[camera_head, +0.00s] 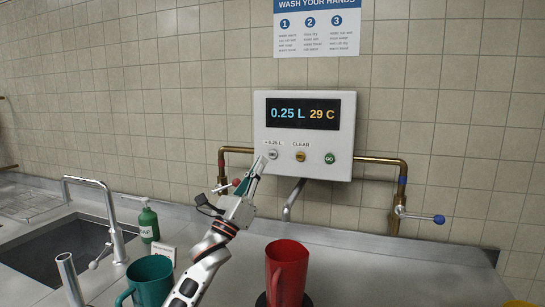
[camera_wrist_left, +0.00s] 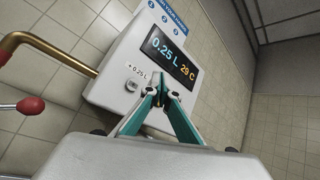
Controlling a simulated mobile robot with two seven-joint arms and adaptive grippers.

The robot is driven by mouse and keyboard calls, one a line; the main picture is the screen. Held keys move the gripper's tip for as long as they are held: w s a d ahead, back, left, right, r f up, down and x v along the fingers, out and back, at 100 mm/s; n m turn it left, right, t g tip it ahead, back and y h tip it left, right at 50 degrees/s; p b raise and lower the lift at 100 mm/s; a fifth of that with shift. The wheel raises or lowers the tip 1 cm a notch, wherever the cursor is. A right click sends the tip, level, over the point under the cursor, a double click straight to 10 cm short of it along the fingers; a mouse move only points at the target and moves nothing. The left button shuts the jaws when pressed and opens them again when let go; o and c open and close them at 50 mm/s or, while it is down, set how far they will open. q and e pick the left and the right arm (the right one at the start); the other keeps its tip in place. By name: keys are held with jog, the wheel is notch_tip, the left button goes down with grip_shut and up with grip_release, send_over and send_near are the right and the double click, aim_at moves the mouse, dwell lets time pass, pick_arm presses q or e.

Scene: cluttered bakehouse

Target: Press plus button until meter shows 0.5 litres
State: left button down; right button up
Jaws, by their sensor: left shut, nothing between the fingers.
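The white meter box (camera_head: 262,135) hangs on the tiled wall. Its display (camera_head: 310,113) reads 0.25 L and 29 C; the same reading shows in the left wrist view (camera_wrist_left: 173,58). Below it are the plus button (camera_head: 272,154), labelled + 0.25 L, a yellow CLEAR button (camera_head: 300,156) and a green GO button (camera_head: 330,158). My left gripper (camera_head: 261,163) is shut and empty, its tips just below and left of the plus button. In the left wrist view the plus button (camera_wrist_left: 131,86) lies left of the fingertips (camera_wrist_left: 158,92). I cannot tell whether they touch the box. My right gripper is not in view.
A spout (camera_head: 293,200) comes down under the box, above a red jug (camera_head: 287,270). Brass pipes with a red-handled and a blue-handled valve (camera_head: 438,219) flank the box. A teal mug (camera_head: 150,280), soap bottle (camera_head: 148,224) and sink (camera_head: 65,245) stand left. The counter at right is mostly clear.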

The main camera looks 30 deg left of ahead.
aim_at(276, 144)
pick_arm(q)
jog(key=w+a+b, duration=0.1)
jog(key=w+b, duration=0.1)
jog(key=w, duration=0.4)
jog(key=shift+a, duration=0.25)
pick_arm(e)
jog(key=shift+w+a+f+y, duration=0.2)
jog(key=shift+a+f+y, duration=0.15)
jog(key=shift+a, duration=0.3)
pick_arm(q)
jog(key=shift+w+h, duration=0.1)
jog(key=shift+h, duration=0.2)
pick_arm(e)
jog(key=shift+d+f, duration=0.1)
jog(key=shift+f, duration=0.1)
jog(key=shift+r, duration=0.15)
pick_arm(q)
jog(key=shift+w, duration=0.15)
jog(key=shift+w+a+b, duration=0.1)
jog(key=shift+w+b, duration=0.2)
jog(key=shift+b, duration=0.15)
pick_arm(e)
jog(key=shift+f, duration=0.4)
